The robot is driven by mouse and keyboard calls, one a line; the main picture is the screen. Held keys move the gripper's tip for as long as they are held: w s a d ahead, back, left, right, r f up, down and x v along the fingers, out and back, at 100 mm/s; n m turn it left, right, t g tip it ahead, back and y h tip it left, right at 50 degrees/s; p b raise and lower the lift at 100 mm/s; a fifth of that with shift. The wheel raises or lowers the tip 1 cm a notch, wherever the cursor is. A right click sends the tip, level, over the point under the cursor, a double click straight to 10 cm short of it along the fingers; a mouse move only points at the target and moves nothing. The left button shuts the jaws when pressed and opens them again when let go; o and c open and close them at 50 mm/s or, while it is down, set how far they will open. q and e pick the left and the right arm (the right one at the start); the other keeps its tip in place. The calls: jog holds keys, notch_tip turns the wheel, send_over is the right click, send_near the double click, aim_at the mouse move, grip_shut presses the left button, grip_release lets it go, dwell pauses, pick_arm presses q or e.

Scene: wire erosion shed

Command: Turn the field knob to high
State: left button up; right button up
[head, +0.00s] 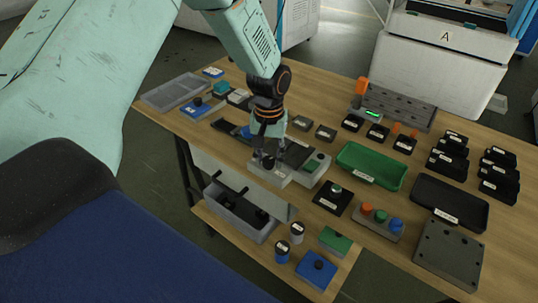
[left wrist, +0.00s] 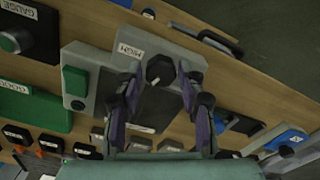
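The field knob (left wrist: 160,70) is a dark round knob on a pale grey box (left wrist: 108,40). A small white mark shows on the knob's lower edge in the left wrist view. A label reading HIGH (left wrist: 130,51) lies to its upper left. My left gripper (left wrist: 161,72) reaches down over the knob, one finger on each side, with a small gap visible between fingers and knob. In the head view the left gripper (head: 265,163) stands over the grey box (head: 268,175) and mostly hides the knob. My right gripper is in neither view.
A grey box with a green button (head: 314,165) stands right beside the knob box. A green tray (head: 350,170) and a black box with a green knob (head: 333,198) are farther right. A grey bin (head: 235,217) sits on the lower shelf. The table's front edge is close.

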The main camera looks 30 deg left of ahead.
pick_arm(q)
jog(key=shift+a, duration=0.1)
jog(key=c, duration=0.3)
grip_shut()
jog(key=shift+r+m+p, duration=0.1)
jog(key=shift+m+p, duration=0.75)
jog(key=shift+m, duration=0.15)
jog(key=shift+m+p, duration=0.5)
jog(key=shift+m, duration=0.3)
jog(key=shift+m+p, duration=0.8)
jog(key=shift+m, duration=1.5)
